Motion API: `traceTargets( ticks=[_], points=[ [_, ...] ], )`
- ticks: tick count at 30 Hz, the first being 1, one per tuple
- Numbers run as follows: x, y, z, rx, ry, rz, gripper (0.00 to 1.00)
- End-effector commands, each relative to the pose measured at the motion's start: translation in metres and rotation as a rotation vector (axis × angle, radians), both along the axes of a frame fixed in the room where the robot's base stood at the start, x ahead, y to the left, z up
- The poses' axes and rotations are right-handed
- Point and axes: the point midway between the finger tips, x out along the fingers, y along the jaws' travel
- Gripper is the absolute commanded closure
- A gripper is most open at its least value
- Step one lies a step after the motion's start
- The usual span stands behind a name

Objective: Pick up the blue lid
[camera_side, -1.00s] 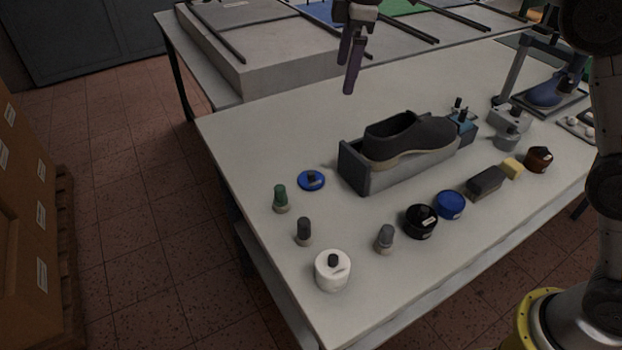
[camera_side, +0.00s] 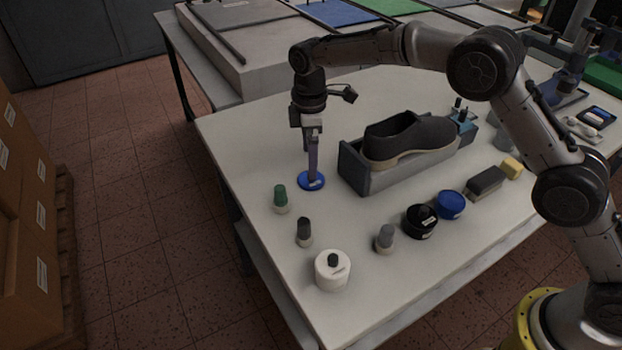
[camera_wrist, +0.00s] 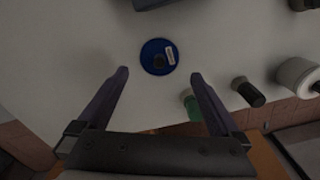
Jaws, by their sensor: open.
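The blue lid (camera_side: 304,181) is a flat round disc lying on the white table, left of the shoe holder. In the wrist view the blue lid (camera_wrist: 151,47) shows a dark knob and a small white label, ahead of and between the fingers. My gripper (camera_side: 312,172) points straight down over the lid and hides part of it in the side view. In the wrist view my gripper (camera_wrist: 160,74) has its two fingers spread wide, with nothing between the tips. Whether the fingertips touch the lid or table cannot be told.
A dark shoe (camera_side: 408,139) sits in a grey holder (camera_side: 385,178) just right of the lid. A green-capped bottle (camera_side: 281,198), a dark-capped bottle (camera_side: 304,231) and a white jar (camera_side: 332,270) stand in front. A black jar (camera_side: 420,221) and blue tin (camera_side: 451,205) stand further right.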

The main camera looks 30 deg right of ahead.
Motion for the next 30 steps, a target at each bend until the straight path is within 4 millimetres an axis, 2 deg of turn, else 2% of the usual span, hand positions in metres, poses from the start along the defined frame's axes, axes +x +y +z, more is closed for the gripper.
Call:
traceTargets(
  ticks=[5, 12, 22, 23, 30],
  points=[
    [-0.001, -0.002, -0.014, -0.001, 0.004, 0.000, 0.00],
    [0.000, -0.004, -0.047, 0.000, 0.002, 0.000, 0.00],
    [0.000, -0.003, -0.054, 0.001, -0.001, 0.000, 0.00],
    [0.000, -0.003, -0.054, 0.001, -0.001, 0.000, 0.02],
    [0.000, -0.003, -0.054, 0.001, -0.001, 0.000, 0.45]
  ],
)
